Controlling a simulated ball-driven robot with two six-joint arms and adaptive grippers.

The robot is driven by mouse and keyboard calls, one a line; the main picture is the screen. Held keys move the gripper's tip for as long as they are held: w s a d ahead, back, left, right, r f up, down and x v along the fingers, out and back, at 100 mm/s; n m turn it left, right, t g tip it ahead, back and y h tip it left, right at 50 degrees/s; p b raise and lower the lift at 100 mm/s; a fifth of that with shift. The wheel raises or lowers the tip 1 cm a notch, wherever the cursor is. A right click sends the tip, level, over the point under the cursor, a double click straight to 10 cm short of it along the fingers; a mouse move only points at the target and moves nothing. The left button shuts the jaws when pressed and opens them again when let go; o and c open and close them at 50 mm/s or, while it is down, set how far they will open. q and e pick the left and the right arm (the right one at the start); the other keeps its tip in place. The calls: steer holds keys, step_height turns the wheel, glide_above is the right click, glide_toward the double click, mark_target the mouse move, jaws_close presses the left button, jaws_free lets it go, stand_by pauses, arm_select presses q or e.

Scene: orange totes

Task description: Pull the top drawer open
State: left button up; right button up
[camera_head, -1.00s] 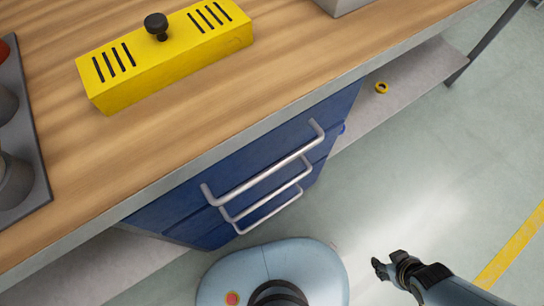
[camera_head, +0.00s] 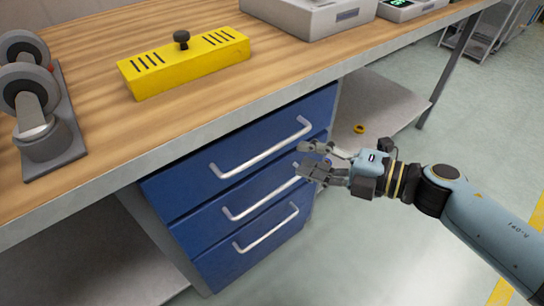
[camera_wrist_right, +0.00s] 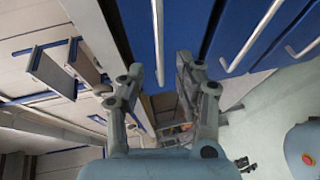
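The top drawer (camera_head: 240,148) is the uppermost of three blue drawers under the bench, and it looks shut. Its silver bar handle (camera_head: 262,154) runs along its front. My right gripper (camera_head: 306,160) is open and empty, just below the right end of that handle. It covers the right end of the middle drawer's handle (camera_head: 258,201). In the right wrist view the open fingers (camera_wrist_right: 161,76) point toward the drawer fronts, with a pale bar handle (camera_wrist_right: 156,40) lined up with the gap; I cannot tell how deep it lies. My left gripper is not in view.
The wooden bench top (camera_head: 100,150) overhangs the drawers. A yellow ring (camera_head: 359,129) lies on the lower shelf. The floor at right is open.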

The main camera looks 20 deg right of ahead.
mark_target(275, 150)
steer(key=x, duration=0.3)
steer(key=shift+w+a+r, duration=0.1)
steer(key=shift+w+a, duration=0.05)
steer(key=shift+a, duration=0.2)
steer(key=x, duration=0.4)
steer(key=shift+w+a, duration=0.15)
steer(key=shift+w, duration=0.1)
steer(key=shift+c, duration=1.3)
jaws_close()
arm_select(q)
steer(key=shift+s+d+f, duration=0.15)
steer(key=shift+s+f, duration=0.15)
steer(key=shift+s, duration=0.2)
